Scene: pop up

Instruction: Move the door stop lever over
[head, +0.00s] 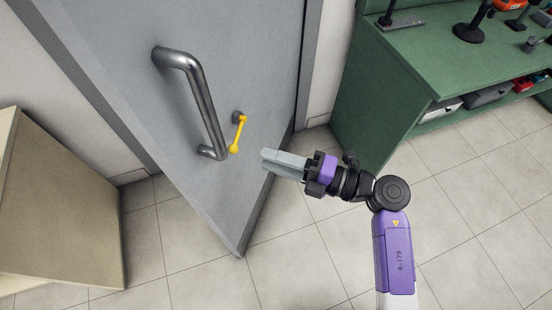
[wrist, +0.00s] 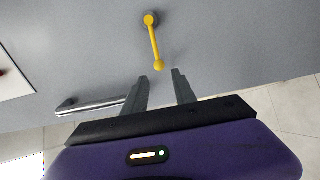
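The door stop lever (head: 239,133) is a thin yellow bar with a ball at its lower end, mounted by a dark pivot on the grey door (head: 232,70). It hangs down, tilted slightly, to the right of the metal door handle. In the wrist view the lever (wrist: 154,42) lies ahead of my gripper, its ball end just beyond the fingertips. My gripper (head: 266,160) is right of and slightly below the lever in the head view, pointing left. In the wrist view my gripper (wrist: 160,73) has its two fingers apart with nothing between them. It appears clear of the lever.
A large metal bar handle (head: 205,105) stands out from the door left of the lever. A green workbench (head: 400,80) with tools is at the right. A beige cabinet (head: 55,205) is at the left. Tiled floor (head: 300,260) is open below.

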